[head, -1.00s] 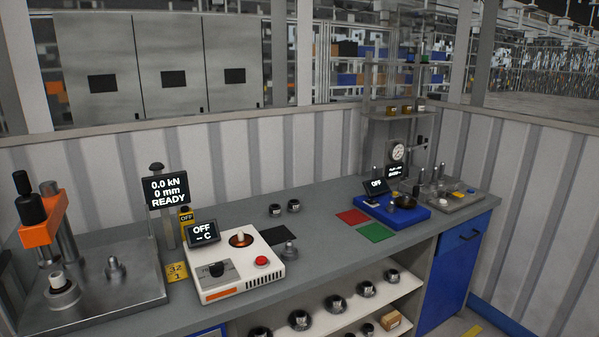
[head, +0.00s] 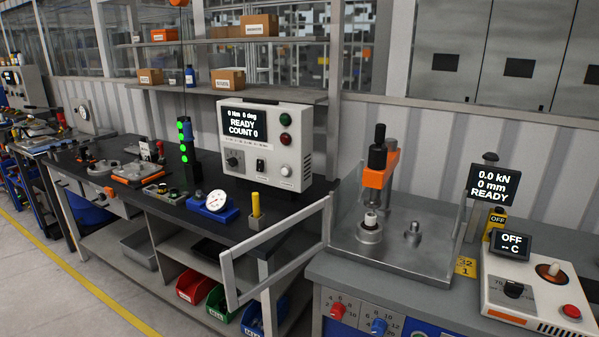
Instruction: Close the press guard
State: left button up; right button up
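The press (head: 380,180), with a black top and orange head, stands on a metal base plate on the grey bench at right of centre. Clear guard panels stand around it. The press guard's door (head: 278,255) is a light grey frame that stands open, swung out to the left of the press and past the bench's front edge. Its hinge side seems to be near the press base's left front corner. A white-topped part sits in a ring fixture (head: 369,230) under the press head. Neither of my grippers is in view.
A press display (head: 494,184) reads 0.0 kN, 0 mm, READY. A white heater unit (head: 535,290) stands at right. A dark bench (head: 290,205) with a control box (head: 265,145) is at left. Red, green and blue bins (head: 195,288) sit below, behind the door frame. Floor at left is clear.

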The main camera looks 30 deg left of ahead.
aim_at(226, 256)
jog(key=u, duration=0.5)
jog(key=z, duration=0.25)
jog(key=i+j+z, duration=0.15)
jog(key=j+z, duration=0.2)
jog(key=i+j+z, duration=0.1)
jog(key=j+z, duration=0.3)
jog(key=j, duration=0.2)
jog(key=j+z, duration=0.35)
jog(key=j, duration=0.2)
jog(key=j+z, duration=0.15)
jog(key=j, duration=1.8)
